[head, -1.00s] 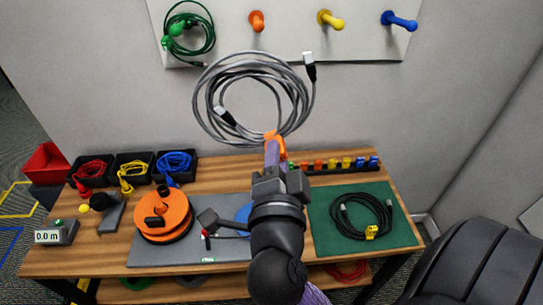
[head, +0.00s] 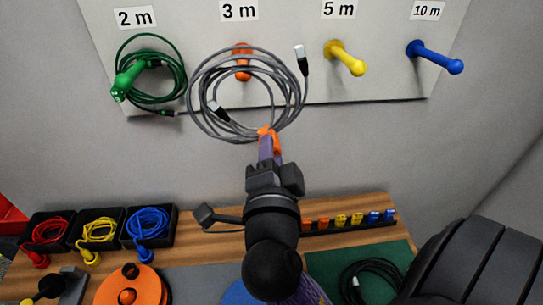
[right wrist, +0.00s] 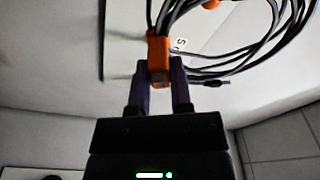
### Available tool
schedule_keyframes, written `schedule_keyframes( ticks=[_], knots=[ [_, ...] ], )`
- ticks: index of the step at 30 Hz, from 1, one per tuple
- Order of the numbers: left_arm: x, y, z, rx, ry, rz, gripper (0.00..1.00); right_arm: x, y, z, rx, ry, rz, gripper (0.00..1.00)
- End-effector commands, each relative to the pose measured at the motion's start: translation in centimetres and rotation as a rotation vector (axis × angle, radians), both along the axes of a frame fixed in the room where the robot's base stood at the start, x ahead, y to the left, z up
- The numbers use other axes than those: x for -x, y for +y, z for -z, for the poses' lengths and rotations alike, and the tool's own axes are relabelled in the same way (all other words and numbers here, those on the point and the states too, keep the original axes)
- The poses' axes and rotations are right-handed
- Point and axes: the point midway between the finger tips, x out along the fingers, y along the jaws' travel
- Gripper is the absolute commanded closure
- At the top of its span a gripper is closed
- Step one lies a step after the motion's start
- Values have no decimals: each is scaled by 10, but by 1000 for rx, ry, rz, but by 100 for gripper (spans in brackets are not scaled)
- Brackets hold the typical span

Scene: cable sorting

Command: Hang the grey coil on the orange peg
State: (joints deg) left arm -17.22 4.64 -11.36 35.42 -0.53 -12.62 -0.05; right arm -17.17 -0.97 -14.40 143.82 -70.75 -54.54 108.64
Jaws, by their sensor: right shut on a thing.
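The grey coil (head: 204,79) is held upright in front of the pegboard in the head view, its two plugs hanging at the loop. My right gripper (head: 268,146) is shut on the orange tie at the coil's bottom; the tie (right wrist: 159,48) also shows between the fingers in the right wrist view (right wrist: 160,80). The orange peg (head: 243,62), under the "3 m" label, shows through the coil's opening near its upper part. Whether the peg passes through the coil or lies behind it, I cannot tell. My left gripper is not in view.
A green coil (head: 157,97) hangs on the green peg to the left. The yellow peg (head: 345,58) and blue peg (head: 435,57) to the right are bare. Below, the table holds bins of red, yellow and blue cables, an orange reel (head: 133,287) and a black coil (head: 370,278) on a green mat.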

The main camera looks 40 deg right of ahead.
Motion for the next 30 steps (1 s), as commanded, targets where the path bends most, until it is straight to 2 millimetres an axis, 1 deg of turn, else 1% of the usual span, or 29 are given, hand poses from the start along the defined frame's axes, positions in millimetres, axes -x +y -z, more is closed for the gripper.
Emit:
schedule_keyframes(
  ticks=[1,10,11,12,16,30],
  knots=[
    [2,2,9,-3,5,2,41,-4,-2,4,2,-5,-1,100],
    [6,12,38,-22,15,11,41,-28,-17,8,4,-5,-1,100],
    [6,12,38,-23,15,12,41,-31,-18,8,3,-2,-2,100],
    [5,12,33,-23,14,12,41,-34,-20,5,6,1,-2,100],
    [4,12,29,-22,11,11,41,-45,-27,6,6,1,-1,100],
    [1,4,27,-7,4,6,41,-84,-51,13,4,1,-2,100]
  ],
)
